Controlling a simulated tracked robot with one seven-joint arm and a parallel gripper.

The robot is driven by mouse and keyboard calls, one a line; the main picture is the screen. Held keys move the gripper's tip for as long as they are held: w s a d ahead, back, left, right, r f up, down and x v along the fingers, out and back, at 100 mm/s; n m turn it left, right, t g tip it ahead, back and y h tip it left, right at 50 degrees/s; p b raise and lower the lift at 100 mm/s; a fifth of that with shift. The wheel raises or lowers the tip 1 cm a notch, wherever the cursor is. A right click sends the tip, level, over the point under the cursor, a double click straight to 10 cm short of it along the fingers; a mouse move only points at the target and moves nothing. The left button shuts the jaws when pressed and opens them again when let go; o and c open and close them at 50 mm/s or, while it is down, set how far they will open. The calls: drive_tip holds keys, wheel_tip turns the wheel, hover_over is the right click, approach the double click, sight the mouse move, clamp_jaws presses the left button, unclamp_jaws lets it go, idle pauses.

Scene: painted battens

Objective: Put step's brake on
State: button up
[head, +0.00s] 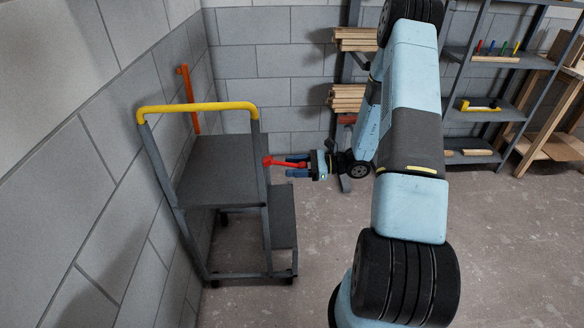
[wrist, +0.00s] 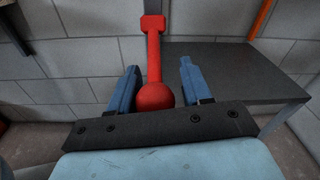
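The step (head: 225,170) is a grey rolling stand with a yellow handrail (head: 195,107), beside the left wall. Its red brake lever (head: 270,161) sticks out from the right side of the frame toward my gripper (head: 291,165). In the wrist view the lever (wrist: 154,55) runs from a square end down to a round knob (wrist: 154,97). My gripper (wrist: 158,76) is open, with one blue finger on each side of the knob. The left finger is close to the knob; a wider gap shows at the right finger. The step's dark platform (wrist: 235,70) is at the right.
An orange bar (head: 188,98) is on the wall behind the step. A rack with timber (head: 348,98) stands behind my arm. Shelves (head: 480,105) with small tools and a wooden bench (head: 555,110) are at the right. The floor in front of the step is clear.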

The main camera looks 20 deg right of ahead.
drive_tip(key=shift+o, duration=0.7)
drive_tip(key=shift+s, duration=0.1)
drive_tip(key=f+v, duration=0.1)
drive_tip(key=v, duration=1.2)
drive_tip(key=shift+d+r, duration=0.3)
drive_tip(key=shift+r, duration=0.2)
drive_tip(key=shift+r, duration=0.1)
drive_tip(key=s+a+r+n+g+h, duration=0.3)
drive_tip(key=s+a+r+n+h, duration=0.15)
drive_tip(key=r, duration=0.55)
drive_tip(key=s+a+r+n+g+h, duration=0.35)
drive_tip(key=a+r+n, duration=0.25)
drive_tip(key=r, duration=0.4)
drive_tip(key=s+a+r+n+t+h, duration=0.1)
drive_tip(key=s+r+n+t+h, duration=0.6)
drive_tip(key=s+r, duration=0.8)
drive_tip(key=shift+s+a+n+h, duration=0.25)
drive_tip(key=shift+s+n+h, duration=0.2)
drive_tip(key=shift+n+h, duration=0.35)
